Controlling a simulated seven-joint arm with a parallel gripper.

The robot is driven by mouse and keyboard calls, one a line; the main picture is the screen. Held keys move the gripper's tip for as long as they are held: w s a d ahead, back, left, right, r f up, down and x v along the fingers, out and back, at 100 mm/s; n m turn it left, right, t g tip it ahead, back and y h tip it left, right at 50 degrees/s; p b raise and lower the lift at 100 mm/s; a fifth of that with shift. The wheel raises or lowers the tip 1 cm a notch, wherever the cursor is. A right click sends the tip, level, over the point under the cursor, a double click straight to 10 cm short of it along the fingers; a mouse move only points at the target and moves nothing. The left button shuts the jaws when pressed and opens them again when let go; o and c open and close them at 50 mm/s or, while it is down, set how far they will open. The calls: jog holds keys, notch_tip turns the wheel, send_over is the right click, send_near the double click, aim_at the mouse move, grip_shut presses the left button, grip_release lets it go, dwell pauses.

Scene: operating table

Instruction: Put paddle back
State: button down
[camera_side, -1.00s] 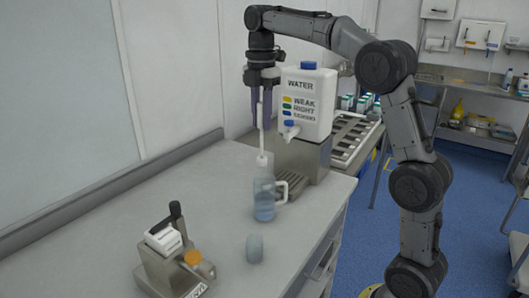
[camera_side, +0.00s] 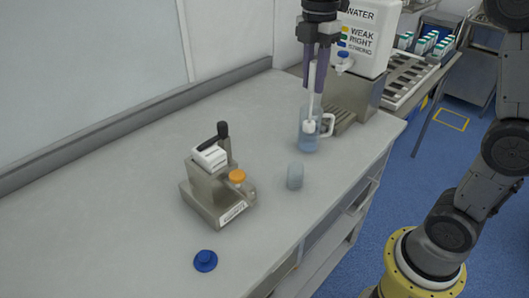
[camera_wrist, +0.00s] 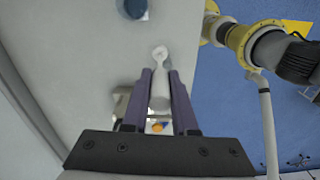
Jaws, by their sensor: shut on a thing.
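My gripper (camera_side: 314,86) has purple fingers and is shut on the white paddle (camera_side: 310,99). The paddle hangs upright with its wide end down, and that end appears to be inside the clear mug (camera_side: 308,144) of bluish water. Whether it touches the mug's bottom cannot be told. In the wrist view my gripper (camera_wrist: 160,76) holds the pale paddle (camera_wrist: 160,91) between its fingers, the far end pointing away from the palm.
A WATER tank (camera_side: 369,35) on a metal stand is behind the mug. The left of the bench (camera_side: 90,225) is clear.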

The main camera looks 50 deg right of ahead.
jog(key=a, duration=0.1)
jog(key=s+a+n, duration=0.1)
jog(key=shift+s+a+r, duration=0.1)
jog(key=shift+s+a, duration=0.05)
jog(key=shift+a, duration=0.25)
jog(key=w+f, duration=1.2)
jog(key=w, duration=0.1)
jog(key=shift+w+a+f, duration=0.15)
jog(key=shift+w+f, duration=0.05)
jog(key=shift+f, duration=0.25)
jog(key=c, duration=0.7)
grip_release()
